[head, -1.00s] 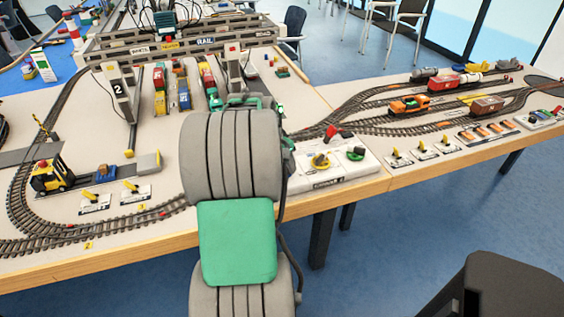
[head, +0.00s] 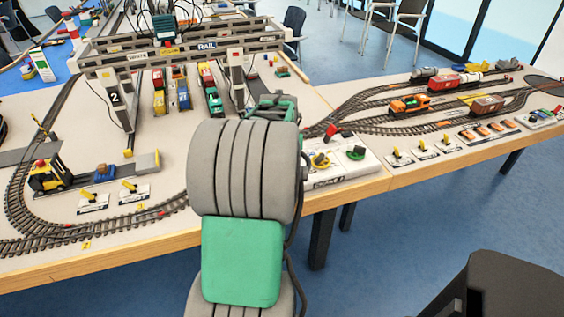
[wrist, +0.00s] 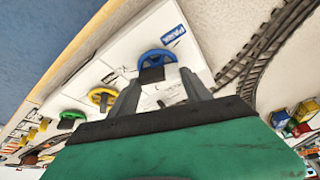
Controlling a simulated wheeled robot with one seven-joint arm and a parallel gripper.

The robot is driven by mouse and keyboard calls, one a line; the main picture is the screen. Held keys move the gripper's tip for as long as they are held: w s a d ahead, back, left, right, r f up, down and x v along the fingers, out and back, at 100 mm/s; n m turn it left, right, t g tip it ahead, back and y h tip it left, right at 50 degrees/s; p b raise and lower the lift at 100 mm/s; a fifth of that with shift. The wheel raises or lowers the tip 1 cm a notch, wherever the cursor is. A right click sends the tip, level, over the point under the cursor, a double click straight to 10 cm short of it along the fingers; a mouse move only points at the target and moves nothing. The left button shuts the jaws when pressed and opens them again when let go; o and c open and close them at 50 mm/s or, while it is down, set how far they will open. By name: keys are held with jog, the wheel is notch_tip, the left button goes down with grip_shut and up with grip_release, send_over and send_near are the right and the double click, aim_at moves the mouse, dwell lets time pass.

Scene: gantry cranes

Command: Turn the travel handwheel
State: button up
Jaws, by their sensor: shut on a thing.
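In the wrist view a blue handwheel (wrist: 166,56) stands on a white control panel (wrist: 200,50). A dark block shows at its near side. My gripper (wrist: 161,78) reaches to this wheel, with a finger on either side, and is shut on it. The exact contact is too small to make out. A yellow handwheel (wrist: 101,96) and a green one (wrist: 72,116) stand to the left on the panel. The head view also shows the yellow wheel (head: 320,160) and the green wheel (head: 356,152); my arm hides the blue wheel and fingertips there.
A gantry crane with a RAIL beam (head: 207,45) spans the back of the table. Coloured wagons (head: 182,95) stand under it. A yellow forklift (head: 48,175) is at left. Rail tracks and an orange locomotive (head: 409,104) lie at right.

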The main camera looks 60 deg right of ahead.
jog(key=n+t, duration=0.1)
jog(key=n, duration=0.3)
jog(key=shift+s+y, duration=0.1)
jog(key=shift+y, duration=0.3)
jog(key=shift+d+n+t+y+p, duration=0.1)
jog(key=shift+n+t+y+p, duration=0.4)
jog(key=shift+n, duration=1.2)
jog(key=o, duration=1.4)
jog(key=shift+c, duration=0.2)
jog(key=v, duration=0.7)
jog(key=shift+s+r, duration=0.15)
jog(key=shift+r, duration=0.2)
